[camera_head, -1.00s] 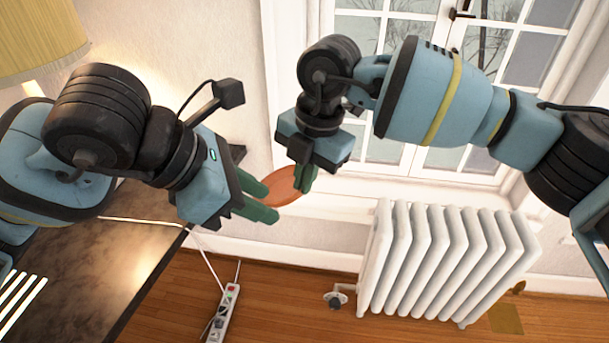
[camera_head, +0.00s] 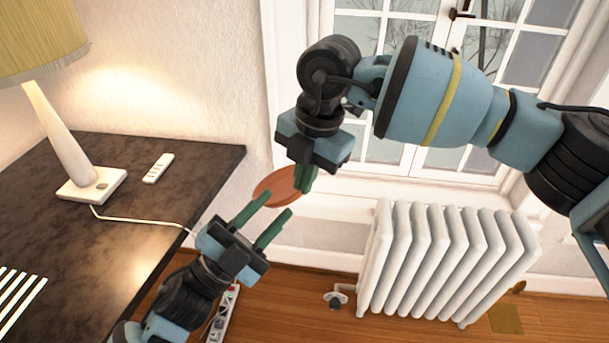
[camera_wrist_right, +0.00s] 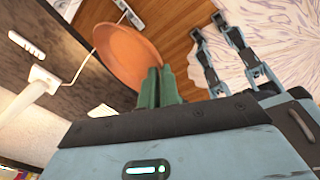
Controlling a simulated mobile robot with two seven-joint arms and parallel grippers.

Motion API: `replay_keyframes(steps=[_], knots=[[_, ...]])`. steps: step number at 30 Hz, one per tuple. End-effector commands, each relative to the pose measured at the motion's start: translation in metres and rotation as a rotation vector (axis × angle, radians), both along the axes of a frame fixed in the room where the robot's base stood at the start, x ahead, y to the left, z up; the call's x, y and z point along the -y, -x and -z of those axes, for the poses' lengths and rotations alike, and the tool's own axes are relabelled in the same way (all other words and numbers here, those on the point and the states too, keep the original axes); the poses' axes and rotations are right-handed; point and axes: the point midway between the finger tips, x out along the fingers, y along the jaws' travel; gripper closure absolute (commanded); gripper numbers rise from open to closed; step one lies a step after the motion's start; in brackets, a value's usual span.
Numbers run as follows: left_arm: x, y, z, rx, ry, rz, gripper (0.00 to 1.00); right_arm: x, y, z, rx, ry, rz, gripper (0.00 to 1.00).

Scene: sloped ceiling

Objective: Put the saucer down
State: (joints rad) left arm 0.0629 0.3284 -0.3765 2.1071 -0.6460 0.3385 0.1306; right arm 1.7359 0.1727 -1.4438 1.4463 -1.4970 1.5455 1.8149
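The saucer (camera_head: 277,187) is a terracotta-orange round dish held in the air between the dark table and the radiator. My right gripper (camera_head: 305,180) is shut on its edge. In the right wrist view the saucer (camera_wrist_right: 130,58) spreads out from the green fingers (camera_wrist_right: 157,88), which are close together at its rim. My left gripper (camera_head: 272,215) is open, its two green fingers apart and pointing up toward the saucer from below. Whether a left fingertip touches the saucer is unclear.
A dark table (camera_head: 195,165) stands at the left with a lamp (camera_head: 70,150), a white remote (camera_head: 158,168) and a cable on it. Its back right part is bare. A white radiator (camera_head: 445,260) stands below the window. A power strip (camera_head: 222,315) lies on the floor.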

Motion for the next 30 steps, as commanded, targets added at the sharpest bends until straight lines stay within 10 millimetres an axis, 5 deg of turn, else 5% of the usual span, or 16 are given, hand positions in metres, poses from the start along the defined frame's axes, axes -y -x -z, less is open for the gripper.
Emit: replay_keyframes(steps=[5,11,21,30], knots=[[-0.034,-0.007,0.079,-0.335,0.111,-0.149,0.68,0.0,0.0,-0.001,0.001,0.0,0.0,1.0],[-0.065,0.009,0.165,-0.656,0.19,-0.288,0.68,0.0,0.0,-0.001,0.001,0.0,0.0,1.0],[-0.102,0.087,0.296,-1.154,0.277,-0.482,0.68,0.0,0.0,-0.001,0.001,-0.001,0.0,1.0],[-0.117,0.161,0.363,-1.453,0.316,-0.584,0.68,0.0,0.0,-0.001,0.001,0.0,0.0,1.0]])
